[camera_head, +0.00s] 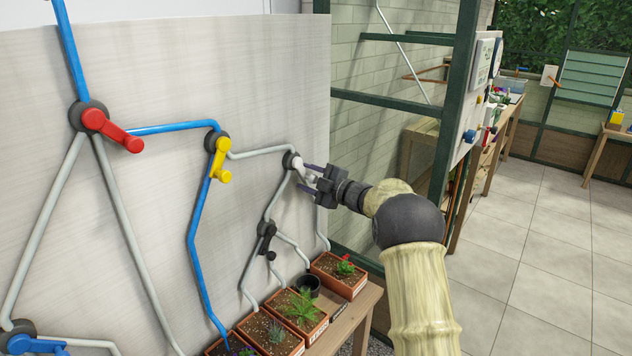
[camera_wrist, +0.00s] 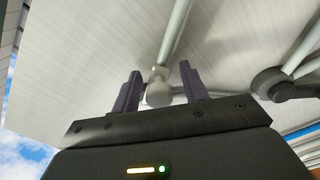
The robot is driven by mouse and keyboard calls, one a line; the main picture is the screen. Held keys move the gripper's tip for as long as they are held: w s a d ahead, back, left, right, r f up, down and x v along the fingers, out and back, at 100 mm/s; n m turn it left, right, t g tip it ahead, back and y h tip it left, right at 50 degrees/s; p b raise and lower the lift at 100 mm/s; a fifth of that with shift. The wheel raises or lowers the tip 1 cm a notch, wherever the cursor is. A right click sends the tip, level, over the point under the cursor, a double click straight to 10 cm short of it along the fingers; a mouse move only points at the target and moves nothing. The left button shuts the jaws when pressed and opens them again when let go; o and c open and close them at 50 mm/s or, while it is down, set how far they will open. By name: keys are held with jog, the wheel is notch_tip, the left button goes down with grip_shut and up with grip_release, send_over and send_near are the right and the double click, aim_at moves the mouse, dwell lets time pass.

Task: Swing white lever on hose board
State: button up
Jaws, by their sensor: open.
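The white lever (camera_head: 298,165) sits on a round hub on the hose board (camera_head: 150,185), at the board's right part. My gripper (camera_head: 307,180) is open at the lever, with one finger above and one below in the head view. In the wrist view the lever's rounded knob (camera_wrist: 159,94) lies between the two fingers of my gripper (camera_wrist: 158,90). Gaps show on both sides of the knob, so neither finger clearly touches it. The lever's lower end is partly hidden by my gripper in the head view.
The board also bears a red lever (camera_head: 112,130), a yellow lever (camera_head: 221,160), a black lever (camera_head: 267,238) and a blue lever (camera_head: 35,345). Potted plants (camera_head: 300,308) stand on a wooden bench below. A green frame post (camera_head: 462,100) stands right of the board. Floor at right is clear.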

jog(key=b+v, duration=0.1)
jog(key=v, duration=1.6)
jog(key=shift+s+b, duration=0.2)
jog(key=shift+b, duration=0.1)
jog(key=s+d+f+m+g+h, duration=0.1)
jog(key=s+d+f+m+h, duration=0.1)
jog(key=s+f+m+h, duration=0.35)
jog(key=s+d+f+m+g+h, duration=0.1)
jog(key=s+d+f+m+h, duration=0.15)
jog(key=s+m+h, duration=0.65)
jog(key=s+a+f+m+g+y, duration=0.1)
jog(key=s+a+f+m+g, duration=0.25)
jog(key=s, duration=0.55)
jog(key=s+a+f+m+g, duration=0.2)
jog(key=s+f+m+g, duration=0.2)
jog(key=s, duration=0.6)
jog(key=w+p+v, duration=0.1)
jog(key=p+v, duration=0.7)
jog(key=w+p+v, duration=0.2)
jog(key=p+v, duration=0.6)
jog(key=p, duration=0.1)
jog(key=shift+w+d+r, duration=0.35)
jog(key=shift+w+r, duration=0.2)
jog(key=shift+r, duration=0.05)
